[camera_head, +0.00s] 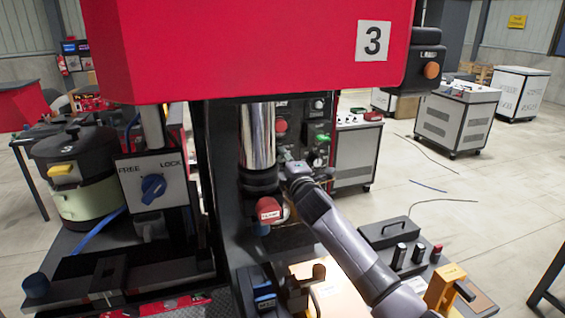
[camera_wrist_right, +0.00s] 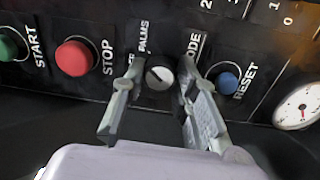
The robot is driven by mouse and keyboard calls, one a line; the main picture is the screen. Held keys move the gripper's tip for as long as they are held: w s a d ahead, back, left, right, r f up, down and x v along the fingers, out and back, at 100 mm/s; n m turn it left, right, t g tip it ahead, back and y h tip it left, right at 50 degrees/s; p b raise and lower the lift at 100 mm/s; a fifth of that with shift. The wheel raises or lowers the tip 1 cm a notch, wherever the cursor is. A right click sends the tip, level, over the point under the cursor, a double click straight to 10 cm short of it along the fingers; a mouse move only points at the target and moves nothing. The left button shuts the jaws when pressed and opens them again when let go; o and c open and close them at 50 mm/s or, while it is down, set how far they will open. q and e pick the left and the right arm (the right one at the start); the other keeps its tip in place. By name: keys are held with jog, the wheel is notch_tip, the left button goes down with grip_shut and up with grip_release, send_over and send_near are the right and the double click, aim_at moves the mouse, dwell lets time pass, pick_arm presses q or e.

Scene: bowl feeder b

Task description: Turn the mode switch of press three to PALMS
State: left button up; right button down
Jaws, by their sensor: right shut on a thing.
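Press three is the red machine (camera_head: 240,50) with a "3" plate on its front. Its dark control panel (camera_wrist_right: 60,90) fills the right wrist view. The mode switch (camera_wrist_right: 159,80) is a small silver round knob with a dark line that slants to the upper left. The PALMS label (camera_wrist_right: 143,38) is just above and left of it. Another label beside it is mostly hidden by a finger. My right gripper (camera_wrist_right: 160,68) has one finger on each side of the knob and is shut on it. In the head view my right gripper (camera_head: 287,162) reaches the panel behind the chrome column. My left gripper is not seen.
A red STOP button (camera_wrist_right: 75,58) and a green START button (camera_wrist_right: 12,45) are left of the knob; a blue RESET button (camera_wrist_right: 228,83) and a gauge (camera_wrist_right: 297,107) are right. The chrome column (camera_head: 257,135) stands close to my right gripper. A FREE/LOCK switch box (camera_head: 153,183) is at left.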

jog(key=shift+m, duration=0.7)
jog(key=c, duration=1.2)
grip_release()
jog(key=shift+c, duration=0.2)
jog(key=v, duration=1.2)
jog(key=shift+f, duration=0.1)
